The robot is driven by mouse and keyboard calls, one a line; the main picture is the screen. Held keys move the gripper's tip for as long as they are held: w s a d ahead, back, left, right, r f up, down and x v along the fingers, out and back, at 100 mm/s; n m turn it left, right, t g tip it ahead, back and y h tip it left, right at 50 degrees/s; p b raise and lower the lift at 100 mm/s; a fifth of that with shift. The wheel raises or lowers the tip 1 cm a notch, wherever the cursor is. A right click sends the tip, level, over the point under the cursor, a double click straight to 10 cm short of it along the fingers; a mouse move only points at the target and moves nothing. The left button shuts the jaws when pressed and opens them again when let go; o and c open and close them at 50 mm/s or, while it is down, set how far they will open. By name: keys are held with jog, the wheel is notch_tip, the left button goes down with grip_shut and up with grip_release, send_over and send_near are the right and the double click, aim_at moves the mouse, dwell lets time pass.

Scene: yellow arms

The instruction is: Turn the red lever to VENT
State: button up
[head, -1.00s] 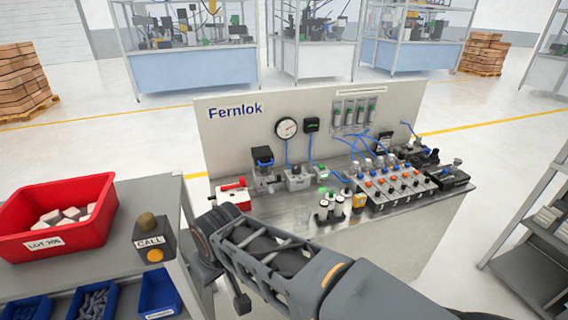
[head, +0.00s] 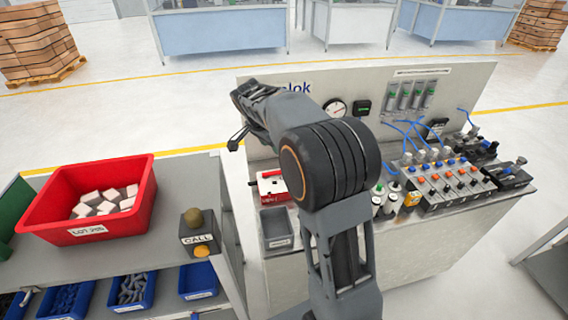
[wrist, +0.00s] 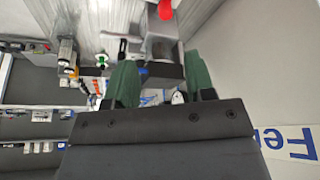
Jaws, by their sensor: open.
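The red and white lever unit (head: 270,187) sits at the left end of the bench top in the head view. Its handle cannot be made out clearly there, and no VENT marking can be read. A red rounded part (wrist: 165,9), probably the lever's, shows at the top edge of the wrist view, beyond the fingers. My gripper (wrist: 160,76) is open, with its two green fingertips apart and nothing held between them. In the head view my gripper (head: 237,140) is above and left of the lever unit, apart from it.
The upright Fernlok panel (head: 440,88) stands close behind my gripper, its lettering partly covered by my arm. A valve row (head: 440,180) with blue tubes is to the right. A grey tray (head: 276,245) lies in front of the lever unit. A red bin (head: 140,215) and call button (head: 199,238) stand left.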

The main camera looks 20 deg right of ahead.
aim_at(276, 170)
jog(key=shift+m, duration=0.5)
jog(key=x, duration=0.4)
jog(key=p+x, duration=0.1)
jog(key=x, duration=0.4)
jog(key=w+x, duration=0.1)
jog(key=x, duration=0.4)
jog(key=shift+w+d+p, duration=0.15)
jog(key=shift+d+p, duration=0.15)
jog(key=shift+p, duration=0.05)
grip_shut()
